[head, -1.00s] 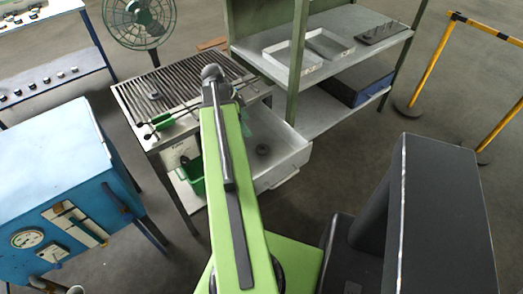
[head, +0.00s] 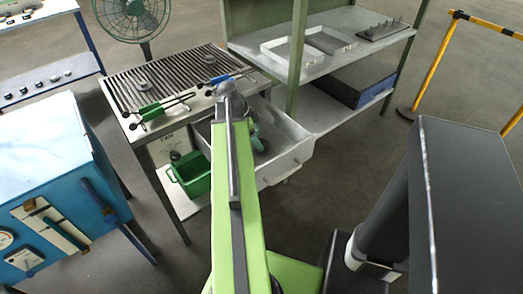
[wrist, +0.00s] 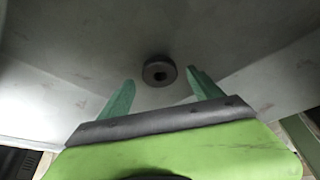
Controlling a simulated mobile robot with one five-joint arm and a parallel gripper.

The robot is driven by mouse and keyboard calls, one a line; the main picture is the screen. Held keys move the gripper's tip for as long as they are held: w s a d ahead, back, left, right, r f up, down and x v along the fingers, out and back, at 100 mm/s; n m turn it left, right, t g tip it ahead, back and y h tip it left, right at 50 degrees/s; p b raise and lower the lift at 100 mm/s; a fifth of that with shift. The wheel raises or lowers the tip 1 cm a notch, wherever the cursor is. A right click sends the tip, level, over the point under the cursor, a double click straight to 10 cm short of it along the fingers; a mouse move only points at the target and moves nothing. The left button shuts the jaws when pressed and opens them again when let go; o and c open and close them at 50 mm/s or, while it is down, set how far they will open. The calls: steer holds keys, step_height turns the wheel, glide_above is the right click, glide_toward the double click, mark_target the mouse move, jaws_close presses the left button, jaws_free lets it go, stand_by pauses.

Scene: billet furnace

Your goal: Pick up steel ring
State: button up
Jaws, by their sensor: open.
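The steel ring (wrist: 159,71) is a small dark round ring with a hole, lying on the grey floor of the open drawer (head: 297,155). In the wrist view it is just beyond and between my two green fingertips, with a gap to each side. My gripper (head: 257,142) is open and empty, with its fingers over the drawer in the head view. The ring is not seen in the head view, where my arm and gripper cover part of the drawer. Whether the fingertips are down at the ring's height is unclear.
The drawer walls rise around my gripper. A slatted bench (head: 177,72) with green-handled tongs (head: 150,112) and blue-handled tongs (head: 222,79) stands behind. A green bin (head: 190,174) is left of the drawer, a shelf (head: 372,45) right, a blue furnace (head: 45,155) at far left.

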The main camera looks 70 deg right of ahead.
steer(key=b+x, duration=0.1)
steer(key=x, duration=0.1)
steer(key=shift+f, duration=0.3)
steer(key=shift+r, duration=0.2)
jaws_close()
